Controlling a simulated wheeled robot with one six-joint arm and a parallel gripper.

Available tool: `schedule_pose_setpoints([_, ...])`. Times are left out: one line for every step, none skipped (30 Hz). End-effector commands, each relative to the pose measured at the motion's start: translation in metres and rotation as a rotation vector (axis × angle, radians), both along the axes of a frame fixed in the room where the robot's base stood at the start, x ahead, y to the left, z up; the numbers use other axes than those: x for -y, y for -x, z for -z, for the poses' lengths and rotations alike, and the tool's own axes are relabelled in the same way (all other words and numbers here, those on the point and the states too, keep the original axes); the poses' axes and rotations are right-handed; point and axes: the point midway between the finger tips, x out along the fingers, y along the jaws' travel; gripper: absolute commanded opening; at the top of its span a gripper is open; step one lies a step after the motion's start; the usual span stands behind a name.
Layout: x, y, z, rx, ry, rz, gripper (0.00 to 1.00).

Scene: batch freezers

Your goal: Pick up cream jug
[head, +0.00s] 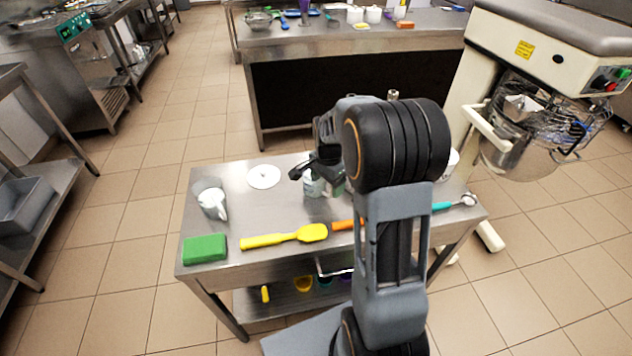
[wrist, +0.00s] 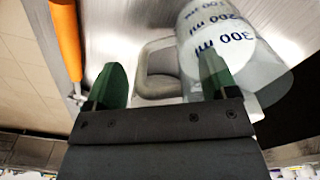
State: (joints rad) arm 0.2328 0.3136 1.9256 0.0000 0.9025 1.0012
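A clear jug with blue "300 ml" marks (wrist: 215,38) and a grey loop handle (wrist: 143,66) fills the upper right of the wrist view. In the head view this jug (head: 313,184) stands on the steel table, partly hidden by my gripper. My gripper (wrist: 160,82) is open, with its green fingers on either side of the handle; the right finger overlaps the jug wall in view. I cannot tell whether they touch. Another pale jug with a handle (head: 212,203) stands at the table's left. Neither jug is clearly labelled as cream.
On the steel table (head: 232,272) lie a white disc (head: 264,176), a green block (head: 205,249), a yellow spatula (head: 285,237), an orange-handled tool (wrist: 66,40) and a teal-handled scoop (head: 455,203). A large mixer (head: 545,50) stands behind at the right.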

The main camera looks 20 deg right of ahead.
Motion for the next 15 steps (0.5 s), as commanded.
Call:
schedule_pose_setpoints([0.0001,0.0,-0.0002,0.0,0.0,0.0,0.74])
schedule_pose_setpoints([0.0001,0.0,-0.0002,0.0,0.0,0.0,0.71])
schedule_pose_setpoints([0.0001,0.0,-0.0003,0.0,0.0,0.0,0.67])
schedule_pose_setpoints([0.0001,0.0,-0.0003,0.0,0.0,0.0,0.64])
schedule_pose_setpoints([0.0001,0.0,-0.0003,0.0,0.0,0.0,0.62])
schedule_pose_setpoints([0.0001,0.0,-0.0004,0.0,0.0,0.0,0.58])
schedule_pose_setpoints([0.0001,0.0,-0.0004,0.0,0.0,0.0,0.55])
schedule_pose_setpoints([0.0001,0.0,-0.0004,0.0,0.0,0.0,0.52])
schedule_pose_setpoints([0.0001,0.0001,-0.0004,0.0,0.0,0.0,0.48])
schedule_pose_setpoints([0.0001,0.0001,-0.0004,0.0,0.0,0.0,0.45])
schedule_pose_setpoints([0.0001,0.0001,-0.0004,0.0,0.0,0.0,0.42])
schedule_pose_setpoints([0.0001,0.0001,-0.0004,0.0,0.0,0.0,0.39])
schedule_pose_setpoints([0.0001,0.0001,-0.0004,0.0,0.0,0.0,0.36])
schedule_pose_setpoints([0.0001,0.0001,-0.0004,0.0,0.0,0.0,0.33])
schedule_pose_setpoints([0.0001,0.0001,-0.0004,0.0,0.0,0.0,0.29])
